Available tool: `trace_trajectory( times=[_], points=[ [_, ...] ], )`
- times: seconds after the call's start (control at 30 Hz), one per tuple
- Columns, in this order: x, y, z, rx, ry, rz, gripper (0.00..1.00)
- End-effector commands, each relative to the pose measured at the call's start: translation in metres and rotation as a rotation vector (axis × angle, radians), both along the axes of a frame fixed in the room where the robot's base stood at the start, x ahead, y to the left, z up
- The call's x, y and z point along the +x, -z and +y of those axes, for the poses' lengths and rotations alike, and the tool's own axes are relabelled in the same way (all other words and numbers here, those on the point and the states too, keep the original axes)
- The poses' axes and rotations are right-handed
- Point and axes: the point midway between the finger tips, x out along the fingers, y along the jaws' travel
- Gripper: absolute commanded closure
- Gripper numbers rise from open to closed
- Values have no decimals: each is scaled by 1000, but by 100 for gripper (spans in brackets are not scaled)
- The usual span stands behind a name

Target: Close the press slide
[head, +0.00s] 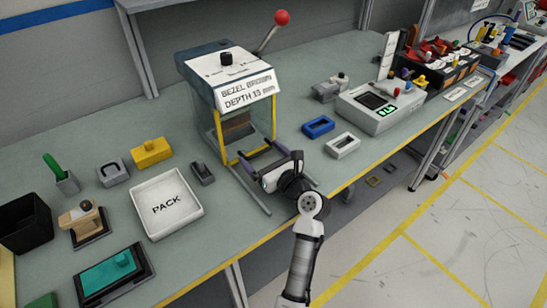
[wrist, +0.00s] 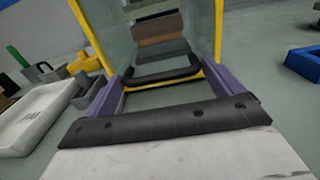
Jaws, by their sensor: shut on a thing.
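The press (head: 218,66) has a blue-grey top, a white label and a red-knobbed lever. Its yellow-framed front opening (wrist: 216,40) faces my gripper. Two thin grey rails (head: 262,207) of the press stick out over the table front. My gripper (head: 257,152) is at the lower front of the opening, its purple fingers pointing in. In the wrist view the fingers (wrist: 164,80) are wide apart, with a dark bar (wrist: 160,76) between their tips, apparently the slide's handle. Brown and grey blocks (wrist: 161,40) show deeper inside. The exact finger contact is hard to see.
The white PACK tray (head: 167,204) and a dark grey block (head: 202,173) are left of the press. A blue frame (head: 318,127) and a white frame (head: 342,146) lie to the right. The table's yellow front edge (head: 216,268) runs below my arm.

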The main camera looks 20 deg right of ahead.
Motion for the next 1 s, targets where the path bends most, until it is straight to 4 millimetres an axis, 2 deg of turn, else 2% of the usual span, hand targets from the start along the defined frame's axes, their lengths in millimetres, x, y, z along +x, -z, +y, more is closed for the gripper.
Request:
trace_trajectory(
  times=[0.3, 0.33, 0.37, 0.6, 0.73, 0.87, 1.0],
  points=[
    [4, -2, 1, -2, 2, -6, 48],
    [4, -2, 1, -3, 2, -6, 5],
    [4, -2, 1, -3, 2, -6, 1],
    [2, -1, 1, -2, 2, -4, 0],
    [-7, 1, -4, -2, 5, -4, 0],
    [-28, 3, -11, -3, 5, -3, 0],
    [-59, 3, -23, -2, 6, -4, 0]
  ],
)
